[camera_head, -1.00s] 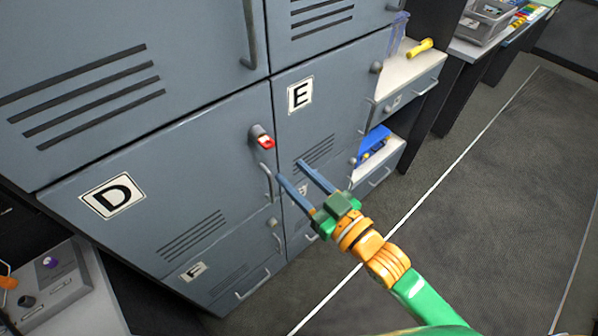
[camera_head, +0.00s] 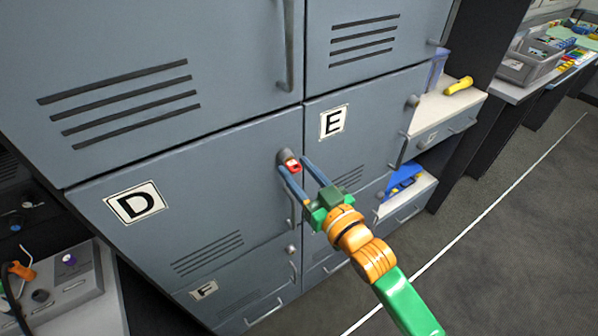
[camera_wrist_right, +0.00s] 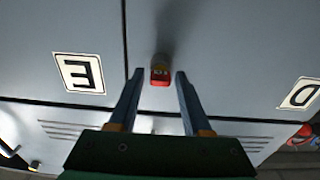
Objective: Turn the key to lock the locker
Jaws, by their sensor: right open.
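The locker key (camera_head: 292,166) has a red head and sits in a grey cylindrical lock at the upper right corner of locker door D (camera_head: 229,178). It also shows in the right wrist view (camera_wrist_right: 160,75), between and just beyond the fingertips. My right gripper (camera_head: 292,165) is open, with its two blue fingers reaching up toward the key, one on each side in the picture. In the right wrist view its fingers (camera_wrist_right: 159,74) are apart with nothing between their inner faces lower down. I cannot tell whether a finger touches the key. My left gripper is not in view.
Locker door E (camera_head: 375,140) is to the right, with a knob. A vertical handle (camera_head: 292,208) is just below the key. Open drawers, one with a yellow flashlight (camera_head: 459,86), stand further right. A grey control box (camera_head: 65,280) is at lower left. Floor at right is clear.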

